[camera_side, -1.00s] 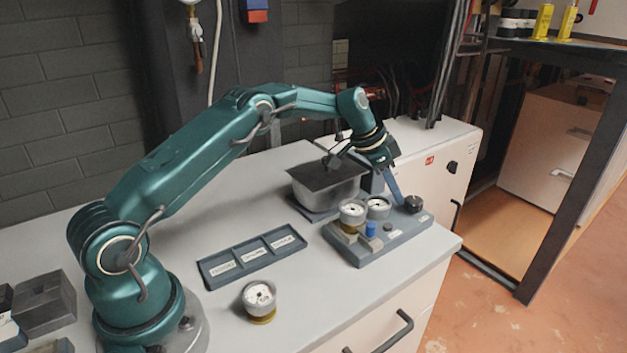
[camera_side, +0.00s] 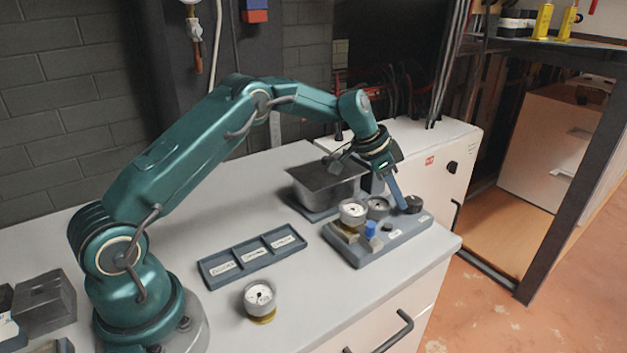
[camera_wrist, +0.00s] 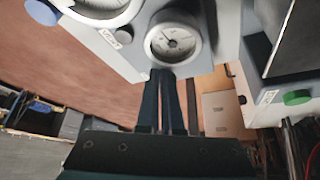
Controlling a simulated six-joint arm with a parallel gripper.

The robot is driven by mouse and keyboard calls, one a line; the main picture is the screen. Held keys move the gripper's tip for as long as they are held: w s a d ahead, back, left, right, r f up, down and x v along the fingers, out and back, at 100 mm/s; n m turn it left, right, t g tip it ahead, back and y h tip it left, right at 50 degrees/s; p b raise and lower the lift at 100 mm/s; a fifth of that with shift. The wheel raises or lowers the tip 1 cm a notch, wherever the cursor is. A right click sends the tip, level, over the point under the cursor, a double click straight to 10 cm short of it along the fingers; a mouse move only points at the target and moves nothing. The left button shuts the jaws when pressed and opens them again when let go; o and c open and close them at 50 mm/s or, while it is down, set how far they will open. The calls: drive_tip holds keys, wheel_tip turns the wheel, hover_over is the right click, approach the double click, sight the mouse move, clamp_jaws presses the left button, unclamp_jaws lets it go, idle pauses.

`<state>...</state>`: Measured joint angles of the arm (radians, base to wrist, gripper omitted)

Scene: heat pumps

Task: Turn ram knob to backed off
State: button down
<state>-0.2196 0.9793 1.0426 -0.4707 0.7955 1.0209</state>
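In the wrist view the dark fingers of my gripper (camera_wrist: 164,78) run up close together to the edge of a dial gauge (camera_wrist: 173,42). The knob cannot be made out there. Whether the fingers are shut on anything is hidden.
Two gauges, one at the front (camera_side: 353,212) and one behind (camera_side: 377,207), and a blue knob (camera_side: 370,228) stand on the base. A grey bin (camera_side: 325,188) is behind it. A three-part labelled tray (camera_side: 252,256) and a loose gauge (camera_side: 259,298) lie to the left.

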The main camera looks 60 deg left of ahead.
drive_tip(key=shift+d, duration=0.3)
idle(0.4)
drive_tip(key=shift+s, duration=0.1)
drive_tip(key=shift+s+a+r, duration=0.15)
drive_tip(key=shift+s, duration=0.15)
wheel_tip(320, 180, up, 6)
drive_tip(key=shift+a+f, duration=0.1)
idle(0.4)
